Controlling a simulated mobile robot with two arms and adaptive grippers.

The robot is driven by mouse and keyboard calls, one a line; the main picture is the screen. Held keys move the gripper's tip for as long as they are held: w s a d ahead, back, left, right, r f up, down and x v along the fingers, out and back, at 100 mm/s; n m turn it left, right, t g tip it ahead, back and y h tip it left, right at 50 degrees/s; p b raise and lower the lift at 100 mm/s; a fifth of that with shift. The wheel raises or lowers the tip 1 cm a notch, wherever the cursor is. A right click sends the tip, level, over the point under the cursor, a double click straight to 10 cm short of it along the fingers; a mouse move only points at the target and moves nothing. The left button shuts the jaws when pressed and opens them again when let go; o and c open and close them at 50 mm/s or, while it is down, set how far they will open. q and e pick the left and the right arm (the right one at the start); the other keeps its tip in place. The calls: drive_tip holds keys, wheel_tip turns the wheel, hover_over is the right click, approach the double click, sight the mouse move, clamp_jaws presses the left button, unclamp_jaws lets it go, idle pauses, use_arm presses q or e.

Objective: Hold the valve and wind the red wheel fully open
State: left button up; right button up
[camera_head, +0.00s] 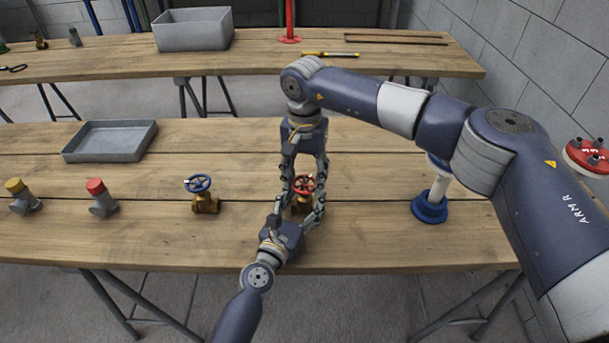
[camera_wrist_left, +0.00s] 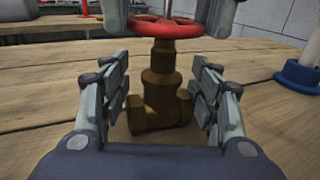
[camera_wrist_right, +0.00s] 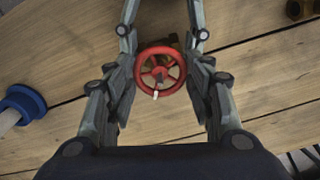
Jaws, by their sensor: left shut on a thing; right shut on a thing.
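The brass valve (camera_head: 300,207) with the red wheel (camera_head: 304,184) stands upright on the front table. My left gripper (camera_head: 297,207) reaches in from the near side, low, its fingers on both sides of the brass body, shut on it. The body (camera_wrist_left: 158,95) shows between those fingers in the left wrist view, the red wheel (camera_wrist_left: 165,28) above it. My right gripper (camera_head: 304,178) comes down from above and is shut on the wheel's rim. In the right wrist view the wheel (camera_wrist_right: 160,72) sits between the fingers, with a white mark at its lower edge.
A blue-wheeled valve (camera_head: 203,194), a red-capped fitting (camera_head: 101,198) and a yellow-capped fitting (camera_head: 22,197) stand to the left. A grey tray (camera_head: 110,141) lies behind them. A blue-based white post (camera_head: 430,205) stands to the right, under my right arm. The back table (camera_head: 260,60) is beyond.

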use_arm(q)
drive_tip(key=shift+r, duration=0.2)
use_arm(e)
drive_tip(key=shift+n, duration=2.3)
drive_tip(key=o, duration=1.1)
drive_tip(key=shift+c, duration=0.2)
use_arm(q)
drive_tip(key=shift+f, duration=0.1)
drive_tip(key=o, duration=1.5)
drive_tip(key=shift+o, duration=0.2)
use_arm(e)
wheel_tip(320, 180, up, 12)
